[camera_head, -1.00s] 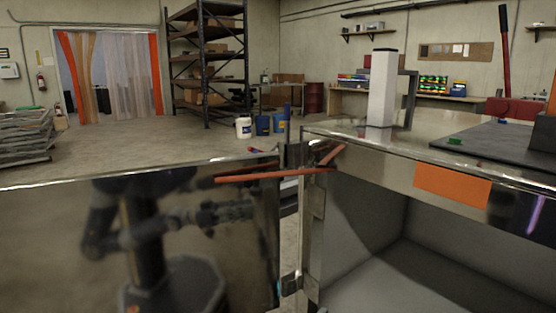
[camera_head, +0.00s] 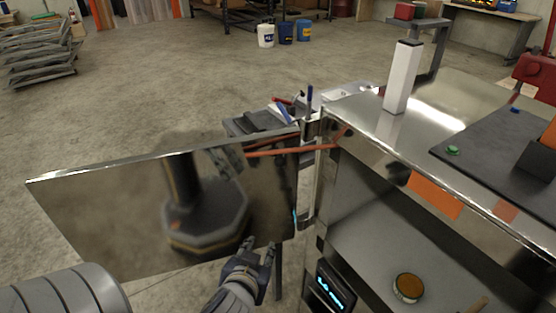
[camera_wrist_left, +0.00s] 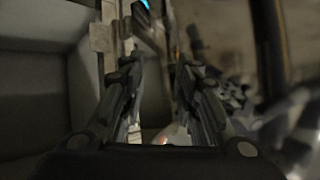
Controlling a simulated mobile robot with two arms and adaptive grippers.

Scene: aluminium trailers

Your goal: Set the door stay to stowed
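The door stay (camera_head: 290,151) is an orange bar spanning from the open, mirror-like door (camera_head: 120,205) to the cabinet's front corner, near the hinge. A second short orange piece meets it at the cabinet edge. My left gripper (camera_head: 258,248) is in front of the door's lower hinge-side corner, below the stay and apart from it. Its two fingers are spread with nothing visible between them. The fingers also show apart in the left wrist view (camera_wrist_left: 157,75), near a blurred metal edge. My right gripper is not in view.
The metal cabinet (camera_head: 375,150) stands open at the right, with a white post (camera_head: 403,77) and dark mat (camera_head: 500,145) on top. Inside are a round amber-topped item (camera_head: 408,288) and a dark box with a lit display (camera_head: 333,287).

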